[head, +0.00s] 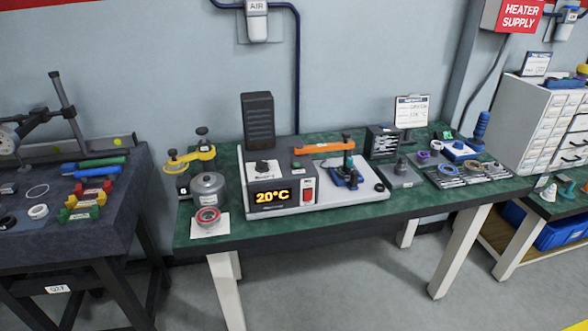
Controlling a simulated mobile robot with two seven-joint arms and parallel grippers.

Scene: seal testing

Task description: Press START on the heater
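The heater (282,195) stands on the green-topped table (340,222), a little left of its middle. Its front display (272,197) reads 20°C in yellow digits. To the right of the display is a red switch (308,190). A dark knob (262,168) sits on a white dial on top of the unit, and a small green part (297,164) shows beside it. No START lettering is legible at this size. Neither of my grippers shows in the head view.
A grey metal pot (208,187) and a red ring (208,215) on white paper are left of the heater. A yellow clamp (188,160) stands behind them. Small parts crowd the table's right side. A dark bench (60,222) stands left; floor in front is clear.

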